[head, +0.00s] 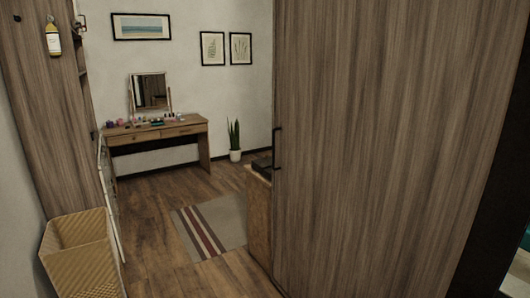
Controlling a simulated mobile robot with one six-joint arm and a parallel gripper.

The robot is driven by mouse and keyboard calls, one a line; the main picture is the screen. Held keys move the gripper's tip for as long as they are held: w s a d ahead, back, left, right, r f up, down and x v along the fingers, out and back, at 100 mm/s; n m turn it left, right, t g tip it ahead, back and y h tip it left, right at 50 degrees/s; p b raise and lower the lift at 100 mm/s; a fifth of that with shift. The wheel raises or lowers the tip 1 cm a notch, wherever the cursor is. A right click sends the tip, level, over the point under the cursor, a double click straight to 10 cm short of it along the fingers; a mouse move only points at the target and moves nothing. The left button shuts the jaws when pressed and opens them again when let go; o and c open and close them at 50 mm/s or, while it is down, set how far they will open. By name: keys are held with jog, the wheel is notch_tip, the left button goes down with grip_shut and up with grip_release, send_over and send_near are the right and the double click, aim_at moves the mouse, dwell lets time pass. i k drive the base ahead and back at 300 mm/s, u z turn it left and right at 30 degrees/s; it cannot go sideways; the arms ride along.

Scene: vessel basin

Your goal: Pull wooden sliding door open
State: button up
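The wooden sliding door (390,150) is a tall brown wood-grain panel filling the right half of the head view. Its black vertical bar handle (277,148) sits near the panel's left edge, at about mid-height of the picture. Left of that edge the opening shows a room beyond. The panel's top and bottom are cut off by the frame. My gripper is not in view, and nothing is seen touching the handle.
A woven basket (80,255) stands at the lower left beside a wooden panel (45,100). A striped rug (212,225) lies on the wooden floor (150,225). A desk with a mirror (155,133) and a potted plant (235,140) stand at the back wall. Floor between is clear.

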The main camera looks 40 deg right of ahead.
aim_at(401, 135)
jog(key=z, duration=0.15)
jog(key=i, duration=0.95)
jog(key=u, duration=0.1)
